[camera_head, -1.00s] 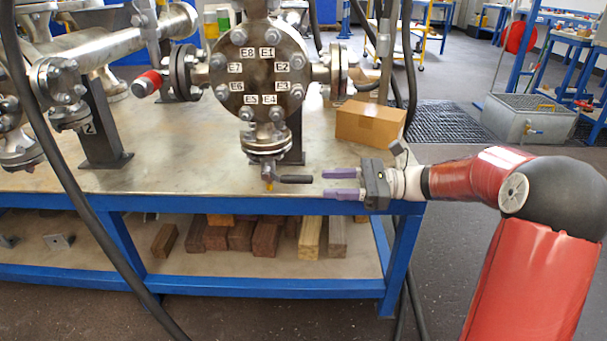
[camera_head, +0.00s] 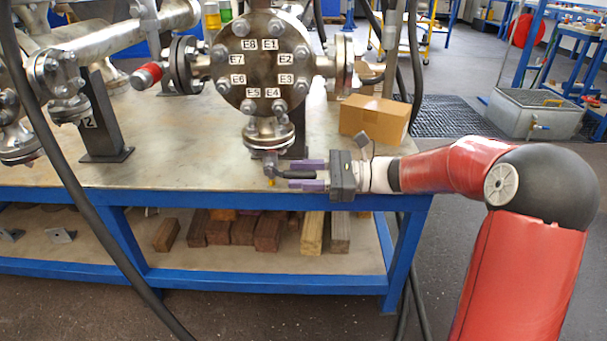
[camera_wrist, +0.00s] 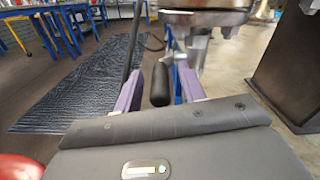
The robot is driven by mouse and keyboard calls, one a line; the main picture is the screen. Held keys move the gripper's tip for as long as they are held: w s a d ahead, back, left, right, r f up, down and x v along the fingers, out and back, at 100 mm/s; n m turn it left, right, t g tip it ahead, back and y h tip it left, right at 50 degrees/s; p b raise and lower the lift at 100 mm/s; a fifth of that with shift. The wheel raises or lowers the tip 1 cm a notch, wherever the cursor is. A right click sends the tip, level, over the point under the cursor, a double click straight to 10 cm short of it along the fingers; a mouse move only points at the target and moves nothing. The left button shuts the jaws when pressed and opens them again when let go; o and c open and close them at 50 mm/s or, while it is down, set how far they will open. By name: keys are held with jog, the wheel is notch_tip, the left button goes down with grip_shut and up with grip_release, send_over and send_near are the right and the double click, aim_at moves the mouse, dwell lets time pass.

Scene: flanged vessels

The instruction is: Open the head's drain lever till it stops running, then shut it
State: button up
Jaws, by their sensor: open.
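The head is a round steel flanged vessel end (camera_head: 265,62) with labelled bolts, E1 to E8. Below it a short flanged neck (camera_head: 268,133) leads to a small drain valve (camera_head: 269,168) at the bench's front edge. The black drain lever (camera_head: 285,174) points right, roughly level. My gripper (camera_head: 297,174) is open, its purple fingers above and below the lever's end. In the wrist view the black lever grip (camera_wrist: 160,86) lies between the two fingers, with gaps showing. A small yellow spot shows under the valve; I cannot tell whether liquid runs.
A cardboard box (camera_head: 374,119) stands on the bench top (camera_head: 180,130), behind my gripper. A black hose (camera_head: 75,190) hangs across the front left. Wooden blocks (camera_head: 240,230) lie on the lower shelf. The floor right of the bench holds a dark grating (camera_head: 455,117) and a metal tank (camera_head: 535,112).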

grip_shut()
